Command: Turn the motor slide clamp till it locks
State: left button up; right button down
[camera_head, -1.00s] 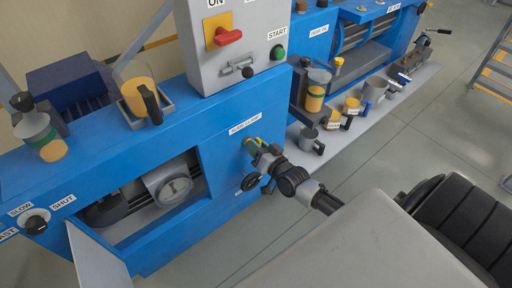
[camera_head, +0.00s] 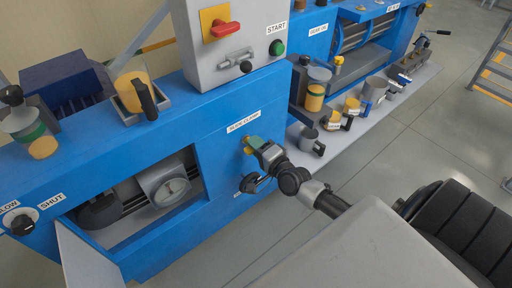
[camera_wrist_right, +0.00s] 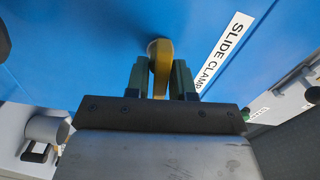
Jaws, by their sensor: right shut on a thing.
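The slide clamp is a yellow handle (camera_wrist_right: 158,62) on the blue machine front, beside the label SLIDE CLAMP (camera_wrist_right: 222,52). In the head view the yellow handle (camera_head: 248,141) shows just past my fingertips, below its label (camera_head: 244,121). My right gripper (camera_head: 256,145) is shut on this handle. In the right wrist view the two dark green fingers (camera_wrist_right: 159,80) stand on either side of it. The handle's lower part is hidden by the gripper body. The motor (camera_head: 165,187) with a round dial sits in the opening to the left. My left gripper is not in view.
A black handwheel (camera_head: 250,183) sits just below the gripper. The grey control box (camera_head: 240,50) with a red switch and green START button is above. Cups and cans (camera_head: 310,140) stand on the grey shelf at right. An open door panel (camera_head: 88,262) hangs at lower left.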

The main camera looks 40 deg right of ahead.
jog(key=shift+f+m, duration=0.1)
jog(key=shift+m, duration=0.7)
jog(key=shift+b, duration=0.3)
jog(key=c, duration=1.2)
grip_release()
jog(key=shift+o, duration=0.2)
jog(key=shift+s, duration=0.1)
jog(key=s+b, duration=0.1)
jog(key=s, duration=0.9)
jog(key=shift+s+d+b, duration=0.3)
jog(key=shift+d+b, duration=0.05)
jog(key=shift+d, duration=0.1)
